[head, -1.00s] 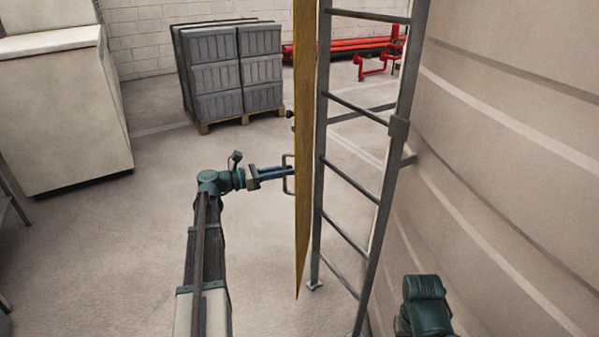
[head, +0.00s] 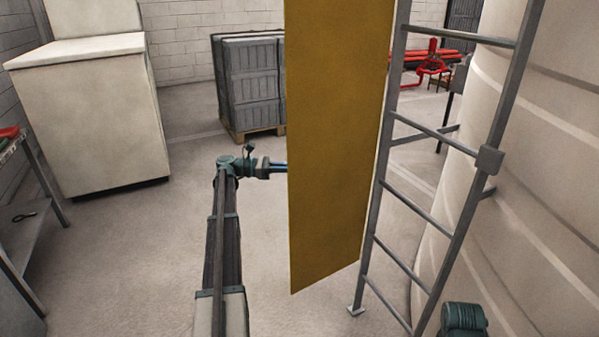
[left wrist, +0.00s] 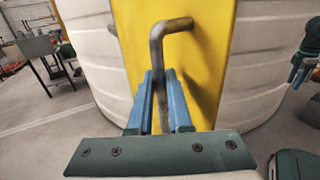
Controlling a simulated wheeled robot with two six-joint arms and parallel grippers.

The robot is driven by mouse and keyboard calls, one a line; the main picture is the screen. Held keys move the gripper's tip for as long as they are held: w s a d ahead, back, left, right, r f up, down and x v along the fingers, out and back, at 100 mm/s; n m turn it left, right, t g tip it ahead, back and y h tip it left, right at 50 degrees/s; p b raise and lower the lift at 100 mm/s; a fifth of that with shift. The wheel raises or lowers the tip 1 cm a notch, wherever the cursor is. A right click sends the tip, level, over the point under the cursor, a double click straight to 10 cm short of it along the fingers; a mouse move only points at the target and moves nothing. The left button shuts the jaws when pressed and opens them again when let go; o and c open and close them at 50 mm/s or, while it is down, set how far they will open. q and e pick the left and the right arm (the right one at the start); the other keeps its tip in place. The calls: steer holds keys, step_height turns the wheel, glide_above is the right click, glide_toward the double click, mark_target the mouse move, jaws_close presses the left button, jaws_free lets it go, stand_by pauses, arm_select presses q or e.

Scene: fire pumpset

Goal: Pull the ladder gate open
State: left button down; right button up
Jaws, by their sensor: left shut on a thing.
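The ladder gate is a tall yellow panel (head: 338,140) beside the grey ladder (head: 435,134) in the head view. It also fills the middle of the left wrist view (left wrist: 205,60). A bent grey metal handle (left wrist: 168,32) stands out from its face. My left gripper (left wrist: 160,95) has its blue fingers shut around the handle's upright bar. In the head view the panel hides the handle and the fingertips of my left gripper.
A large pale ribbed tank (head: 540,190) stands right behind the ladder. A cream cabinet (head: 95,120) and a metal table (head: 40,225) are at the left. Grey stacked blocks on a pallet (head: 250,85) and red pipes (head: 435,65) are farther back. The floor left of the gate is open.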

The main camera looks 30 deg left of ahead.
arm_select(q)
steer(key=shift+w+a+m+g, duration=0.3)
steer(key=shift+w+a+g, duration=0.15)
steer(key=shift+a, duration=0.2)
arm_select(e)
steer(key=shift+a, duration=0.3)
arm_select(q)
steer(key=c, duration=0.9)
jaws_free()
steer(key=shift+w, duration=0.1)
steer(key=shift+o, duration=0.2)
steer(key=v, duration=1.3)
steer(key=shift+s+a+f, duration=0.25)
steer(key=shift+a, duration=0.1)
